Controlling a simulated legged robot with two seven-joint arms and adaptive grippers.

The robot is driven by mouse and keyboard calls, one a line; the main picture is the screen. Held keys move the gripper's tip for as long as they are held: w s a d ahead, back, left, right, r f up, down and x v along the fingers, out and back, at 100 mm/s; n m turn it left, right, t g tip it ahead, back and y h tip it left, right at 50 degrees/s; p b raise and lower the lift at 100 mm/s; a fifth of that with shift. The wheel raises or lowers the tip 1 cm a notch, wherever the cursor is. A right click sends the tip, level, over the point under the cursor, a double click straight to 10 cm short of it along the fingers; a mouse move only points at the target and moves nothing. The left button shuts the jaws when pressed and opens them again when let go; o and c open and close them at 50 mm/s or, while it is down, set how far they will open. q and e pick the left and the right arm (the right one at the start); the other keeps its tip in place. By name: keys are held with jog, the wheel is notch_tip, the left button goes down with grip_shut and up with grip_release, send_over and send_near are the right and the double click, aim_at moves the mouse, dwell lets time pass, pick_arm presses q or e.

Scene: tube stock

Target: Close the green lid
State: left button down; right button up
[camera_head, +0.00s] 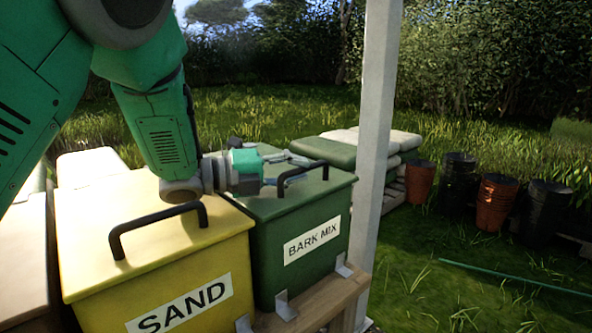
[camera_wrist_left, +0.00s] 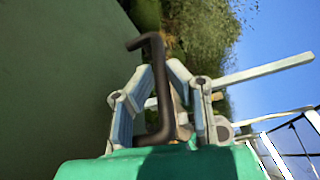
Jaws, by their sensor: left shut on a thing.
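The green box labelled BARK MIX (camera_head: 300,250) stands on a wooden bench, right of the yellow box. Its green lid (camera_head: 320,190) looks flat and down on the box in the head view; part of it is hidden behind my arm. The lid's black handle (camera_head: 318,163) stands on top. My left gripper (camera_head: 287,170) reaches over the yellow lid and is shut on this handle. In the left wrist view the handle (camera_wrist_left: 160,75) runs between the fingers of my gripper (camera_wrist_left: 165,85), with the dark green lid (camera_wrist_left: 60,70) filling the left side. My right gripper is not in view.
The yellow SAND box (camera_head: 150,260) with its own black handle (camera_head: 150,222) stands close to the left, under my arm. A grey post (camera_head: 376,130) rises right of the green box. Stacked bags (camera_head: 345,150) and pots (camera_head: 497,200) are on the grass behind.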

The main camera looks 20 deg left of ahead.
pick_arm(q)
jog(key=shift+s+d+f, duration=0.15)
jog(key=shift+f, duration=0.4)
jog(key=c, duration=1.9)
grip_release()
jog(key=shift+o, duration=0.2)
jog(key=v, duration=1.2)
jog(key=shift+a+r, duration=0.25)
jog(key=shift+a, duration=0.2)
jog(key=shift+d+r, duration=0.15)
jog(key=shift+d, duration=0.45)
